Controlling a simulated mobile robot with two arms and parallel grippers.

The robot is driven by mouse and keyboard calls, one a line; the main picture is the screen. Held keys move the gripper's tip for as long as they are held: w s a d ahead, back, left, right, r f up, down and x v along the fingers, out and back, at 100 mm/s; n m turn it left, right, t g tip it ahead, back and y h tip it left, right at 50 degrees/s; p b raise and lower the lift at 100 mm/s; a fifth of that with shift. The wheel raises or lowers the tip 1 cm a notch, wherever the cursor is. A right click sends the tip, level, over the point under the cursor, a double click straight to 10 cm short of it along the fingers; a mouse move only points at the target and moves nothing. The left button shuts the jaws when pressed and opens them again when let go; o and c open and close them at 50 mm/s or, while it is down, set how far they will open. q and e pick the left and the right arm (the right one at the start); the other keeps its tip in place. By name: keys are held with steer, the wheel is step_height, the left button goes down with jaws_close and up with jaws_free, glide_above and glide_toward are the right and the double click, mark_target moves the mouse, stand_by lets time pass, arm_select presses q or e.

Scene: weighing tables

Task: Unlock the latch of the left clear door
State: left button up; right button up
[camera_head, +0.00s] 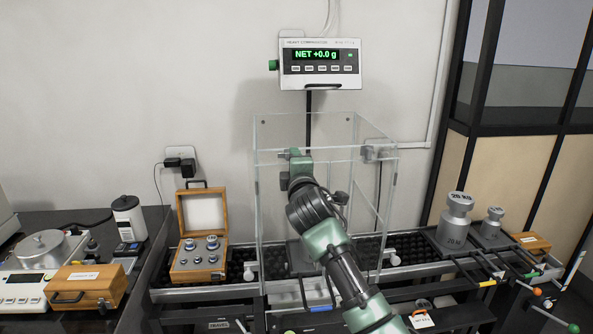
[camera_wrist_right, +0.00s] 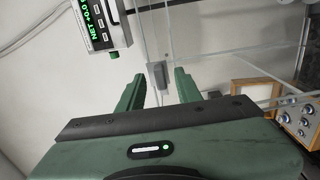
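The clear weighing enclosure (camera_head: 275,215) stands in the middle of the head view, with transparent walls and door panels. My right gripper (camera_head: 289,168) is at its upper front left, and my arm crosses in front of the enclosure. A small grey piece (camera_head: 284,154) beside the fingers may be the left door's latch. In the right wrist view the two green fingers of my right gripper (camera_wrist_right: 160,77) are apart. A grey block (camera_wrist_right: 158,75) shows between their tips; I cannot tell whether it is the latch or whether they touch it. My left gripper is out of view.
A display (camera_head: 320,64) reading NET +0.0 g hangs on the wall above. A wooden weight box (camera_head: 200,262) stands open at left. Large metal weights (camera_head: 454,222) stand at right. A grey wall box (camera_head: 379,150) is behind the enclosure.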

steer(key=s+b, duration=0.1)
steer(key=s, duration=0.5)
steer(key=shift+s+d+b, duration=0.2)
steer(key=shift+s+b, duration=0.1)
steer(key=shift+f, duration=0.1)
